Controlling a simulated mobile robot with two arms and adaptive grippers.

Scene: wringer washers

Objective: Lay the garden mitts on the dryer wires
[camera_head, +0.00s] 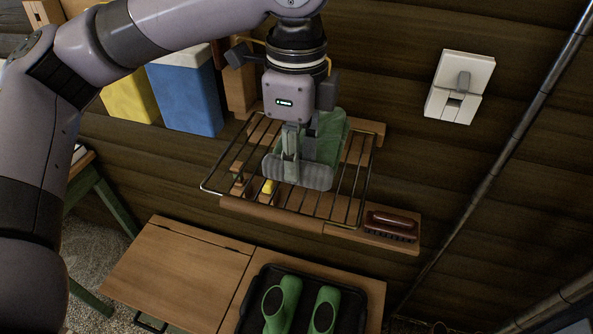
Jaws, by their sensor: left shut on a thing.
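My left gripper (290,168) points down over the wire rack (222,182) on the wall and is shut on a green garden mitt (327,137). The mitt has a ribbed grey band at its near end. The mitt is over the right half of the wires; I cannot tell whether it touches them. The gripper hides part of it. Two green pieces, (282,300) and (325,308), with dark openings lie side by side in a black tray at the bottom; they look more like clogs than mitts. My right gripper is out of view.
A brown brush (391,224) sits on a small shelf right of the rack. A small yellow item (269,187) shows at the wires. Blue (187,95) and yellow (130,99) containers stand at the upper left. A wooden lid (175,265) is below. A pipe (500,150) runs along the right.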

